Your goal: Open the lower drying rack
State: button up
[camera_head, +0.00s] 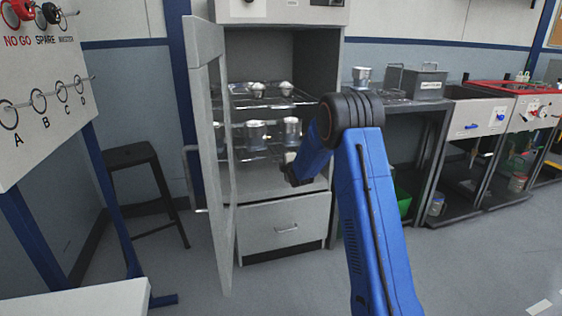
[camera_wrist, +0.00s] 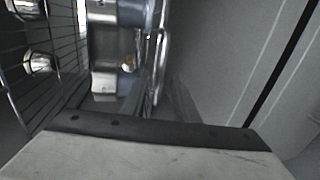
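The drying cabinet (camera_head: 308,208) stands with its grey door (camera_head: 212,160) swung open. The lower drying rack (camera_head: 262,154) is a wire shelf inside it, bearing several metal housings (camera_head: 257,133). The upper rack (camera_head: 262,102) is above, with small metal parts on it. My gripper (camera_head: 290,165) is at the cabinet opening, by the right front of the lower rack. The wrist view shows rack wires (camera_wrist: 62,45) and metal housings (camera_wrist: 105,82) close by.
A closed drawer (camera_head: 282,224) is below the opening. A black stool (camera_head: 130,157) stands left of the door. A bench (camera_head: 392,104) with a metal box (camera_head: 418,84) adjoins on the right. Open floor lies in front.

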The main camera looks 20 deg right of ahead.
jog(key=shift+x, duration=1.35)
grip_shut()
